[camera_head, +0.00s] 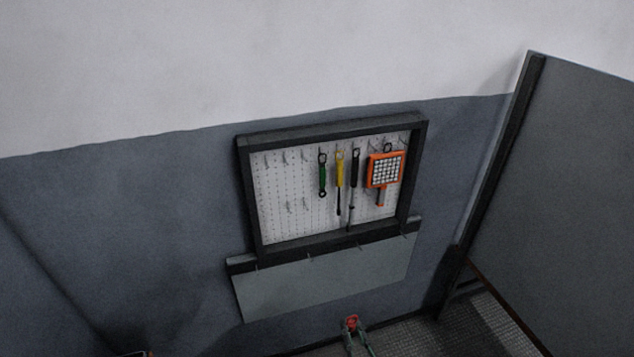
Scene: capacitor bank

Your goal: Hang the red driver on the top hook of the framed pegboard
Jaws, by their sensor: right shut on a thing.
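The framed pegboard (278,222) hangs on the wall at the middle of the view, with a thick black frame. Small bare hooks show in its upper left part, and two more sit lower down. A green-handled tool (322,175), a yellow-handled driver (340,170), a black-handled tool (354,172) and an orange gridded tool (385,170) hang along the upper row. My right gripper (353,329) is at the bottom edge, below and apart from the board, shut on the red driver (351,320). Only a small red end of the driver shows. My left gripper is not in view.
A grey panel (325,280) with a dark top rail sits right below the board. A large grey partition (580,200) with a dark post stands at the right. The space in front of the board looks clear. A small dark edge shows at the bottom left.

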